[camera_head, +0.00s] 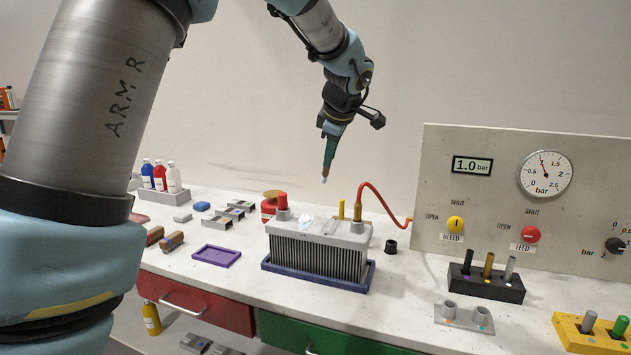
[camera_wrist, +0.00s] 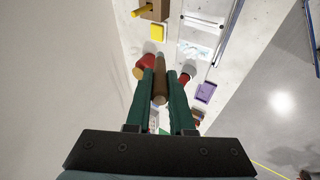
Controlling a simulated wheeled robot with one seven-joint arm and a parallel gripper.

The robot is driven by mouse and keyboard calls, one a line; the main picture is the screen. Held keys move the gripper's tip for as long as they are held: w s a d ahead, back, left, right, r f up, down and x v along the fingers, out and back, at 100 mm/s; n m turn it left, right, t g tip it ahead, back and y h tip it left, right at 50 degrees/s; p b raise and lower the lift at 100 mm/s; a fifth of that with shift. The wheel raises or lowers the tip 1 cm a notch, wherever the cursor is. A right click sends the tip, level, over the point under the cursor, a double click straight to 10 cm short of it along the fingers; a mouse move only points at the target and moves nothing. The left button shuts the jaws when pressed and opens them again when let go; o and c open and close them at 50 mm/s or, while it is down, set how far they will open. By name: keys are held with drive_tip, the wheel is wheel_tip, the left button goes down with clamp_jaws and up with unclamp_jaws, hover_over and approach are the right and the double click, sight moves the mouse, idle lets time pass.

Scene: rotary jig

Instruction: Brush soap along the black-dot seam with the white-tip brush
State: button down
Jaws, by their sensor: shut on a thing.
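My gripper (camera_head: 331,131) is shut on the white-tip brush (camera_head: 328,160), high above the back of the bench. The brush points downward, slightly tilted, and its white tip (camera_head: 324,180) touches nothing. In the wrist view its brown handle (camera_wrist: 160,88) sits between my two green fingers. Below stands a finned grey block (camera_head: 318,258) with a pale top, a red-capped port at left and a brass fitting with a red hose at right. A whitish patch (camera_head: 305,221) lies on its top. The black-dot seam cannot be made out.
The block sits in a blue tray (camera_head: 372,277). A grey panel (camera_head: 600,180) with a gauge and knobs stands at right, joined by the red hose (camera_head: 384,200). A black tool holder (camera_head: 486,287), purple tray (camera_head: 216,255) and bottles (camera_head: 160,176) stand around. The space around my gripper is clear.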

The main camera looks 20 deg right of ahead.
drive_tip(key=shift+s+d+f+b, duration=0.35)
drive_tip(key=shift+f+b, duration=0.2)
drive_tip(key=shift+b, duration=0.1)
drive_tip(key=shift+s+d+f+b, duration=0.25)
drive_tip(key=shift+d+f+b, duration=0.15)
drive_tip(key=shift+f+b, duration=0.2)
drive_tip(key=shift+s+d+f+b, duration=0.35)
drive_tip(key=shift+f+b, duration=0.2)
drive_tip(key=shift+b, duration=0.1)
